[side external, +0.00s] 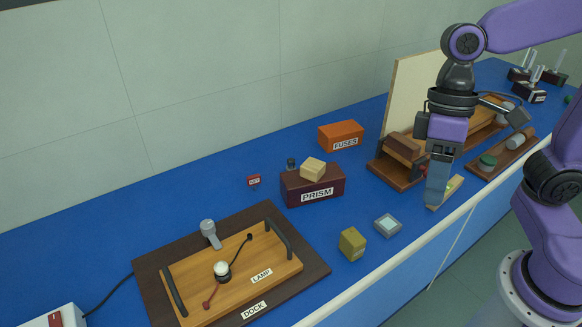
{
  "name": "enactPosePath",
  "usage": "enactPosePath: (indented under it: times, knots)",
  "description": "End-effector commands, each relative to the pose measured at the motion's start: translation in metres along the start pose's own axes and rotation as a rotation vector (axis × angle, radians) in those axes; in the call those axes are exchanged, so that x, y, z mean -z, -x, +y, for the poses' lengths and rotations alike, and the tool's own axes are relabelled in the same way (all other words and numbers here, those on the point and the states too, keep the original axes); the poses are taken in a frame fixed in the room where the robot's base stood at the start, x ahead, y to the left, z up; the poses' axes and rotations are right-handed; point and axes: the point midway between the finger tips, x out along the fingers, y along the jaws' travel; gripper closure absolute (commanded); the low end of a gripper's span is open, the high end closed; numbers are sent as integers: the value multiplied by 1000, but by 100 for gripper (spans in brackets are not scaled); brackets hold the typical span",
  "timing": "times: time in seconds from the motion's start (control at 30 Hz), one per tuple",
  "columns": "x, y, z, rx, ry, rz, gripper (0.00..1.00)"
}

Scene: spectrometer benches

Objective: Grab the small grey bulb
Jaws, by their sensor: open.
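A small grey bulb-shaped thing (209,231) with a rounded top and a narrower lower end is at the back edge of the dark DOCK board (157,297), beside the wooden LAMP board (191,265). A whitish round bulb (221,268) sits in a dark holder on the LAMP board. My gripper (435,200) points down at the right, far from both bulbs, over the table's front part. It is open; the gap between its fingers is hard to see from this side. A small light wooden piece with a green spot (452,188) lies right by its fingers, partly hidden.
A maroon PRISM box (300,190) with a pale block (313,169) on top stands mid-table, with an orange FUSES box (341,135) behind. An olive block (352,244) and a grey square piece (388,225) lie near the front edge. Dark handles flank the LAMP board.

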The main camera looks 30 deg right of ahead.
Motion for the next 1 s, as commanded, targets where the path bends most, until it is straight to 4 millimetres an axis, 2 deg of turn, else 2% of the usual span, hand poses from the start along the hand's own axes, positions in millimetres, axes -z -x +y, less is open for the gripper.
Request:
enactPosePath:
  times: [0.03,0.27,0.47,0.67,0.8,1.0]
  knots:
    - [16,2,-2,39,-96,-13,43]
    - [90,14,-4,238,-526,-67,43]
    - [160,27,14,428,-885,-116,43]
    - [226,41,52,642,-1221,-172,43]
    - [268,51,90,805,-1436,-216,43]
    - [303,63,140,995,-1644,-265,43]
